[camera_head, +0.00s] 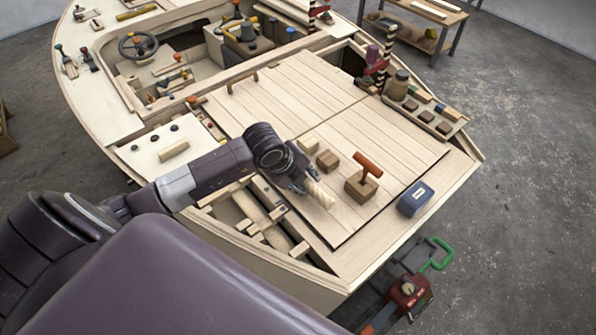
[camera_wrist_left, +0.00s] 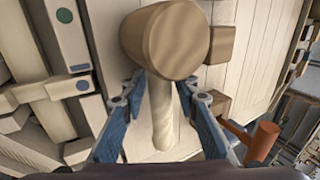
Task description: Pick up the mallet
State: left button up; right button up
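The mallet has a pale wooden handle (camera_head: 319,193) that shows just past my left gripper (camera_head: 303,183) in the head view. My left gripper (camera_wrist_left: 165,88) is open, with one blue finger on each side of the handle just below the head. Small gaps show between the fingers and the handle. My right gripper is not in view.
Wooden blocks (camera_head: 328,160) and an orange-handled tool (camera_head: 368,163) on a block stand close right of the gripper. A dark blue box (camera_head: 415,199) is farther right. Slatted openings (camera_head: 240,212) lie to the left. Deck planks (camera_head: 285,95) behind are clear.

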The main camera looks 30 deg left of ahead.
pick_arm(q)
grip_shut()
jog(key=shift+w+r, duration=0.1)
jog(key=shift+r, duration=0.05)
